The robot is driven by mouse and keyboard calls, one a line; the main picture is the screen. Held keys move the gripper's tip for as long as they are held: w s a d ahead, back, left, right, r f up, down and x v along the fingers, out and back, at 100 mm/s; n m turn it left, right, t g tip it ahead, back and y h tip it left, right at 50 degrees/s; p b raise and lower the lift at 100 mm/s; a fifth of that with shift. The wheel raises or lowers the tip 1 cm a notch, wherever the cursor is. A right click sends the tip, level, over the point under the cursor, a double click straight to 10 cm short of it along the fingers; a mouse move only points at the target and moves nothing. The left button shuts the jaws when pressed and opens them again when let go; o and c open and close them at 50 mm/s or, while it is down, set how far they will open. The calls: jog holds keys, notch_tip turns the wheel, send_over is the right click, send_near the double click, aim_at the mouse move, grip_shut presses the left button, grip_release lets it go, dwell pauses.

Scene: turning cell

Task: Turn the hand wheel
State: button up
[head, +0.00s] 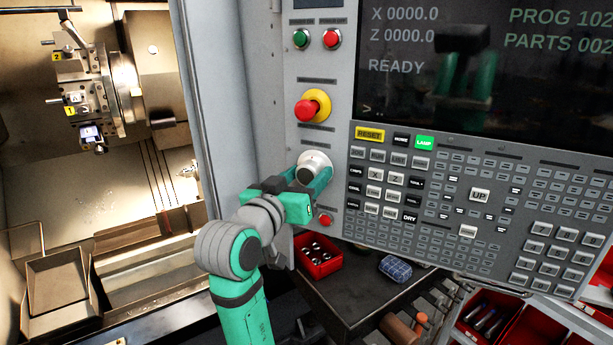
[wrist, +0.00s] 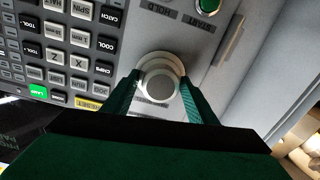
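The hand wheel (head: 314,160) is a round silver-grey knob on the control panel, below the red emergency button. In the wrist view the hand wheel (wrist: 159,84) faces me, with a pale ring around its base. My gripper (head: 312,176) is at the knob, and the green fingers partly cover it in the head view. In the wrist view my gripper (wrist: 160,80) has one finger on each side of the knob, very close to its rim. I cannot tell whether the fingers press on it or stand slightly apart.
The red emergency button (head: 308,108) sits just above, and a small red button (head: 326,220) just below. The keypad (head: 480,205) is close on the right. A red bin (head: 318,262) stands on a dark table under the panel. The lathe's open chamber (head: 100,180) is left.

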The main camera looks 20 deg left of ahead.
jog(key=shift+n, duration=0.4)
jog(key=n, duration=0.4)
jog(key=shift+n, duration=0.3)
jog(key=n, duration=0.5)
jog(key=shift+a, duration=0.1)
jog(key=shift+f, duration=0.1)
jog(key=o, duration=0.8)
jog(key=shift+s, duration=0.1)
